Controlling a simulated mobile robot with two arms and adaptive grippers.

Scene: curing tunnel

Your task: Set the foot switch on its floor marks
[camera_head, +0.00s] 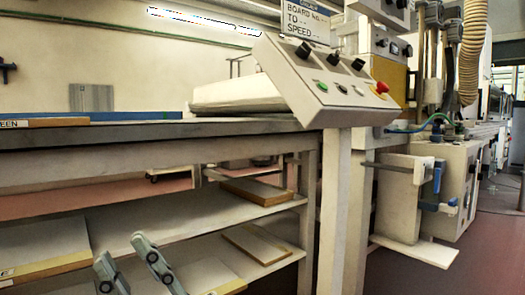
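I do not see a foot switch or any floor marks in this view.
A long bench (120,135) with shelves fills the left, boards (255,191) lying on them. A control panel (320,85) with knobs and buttons stands on a pale post (333,200). A machine (455,180) with a ledge (420,247) stands behind. Floor at the far right looks clear.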

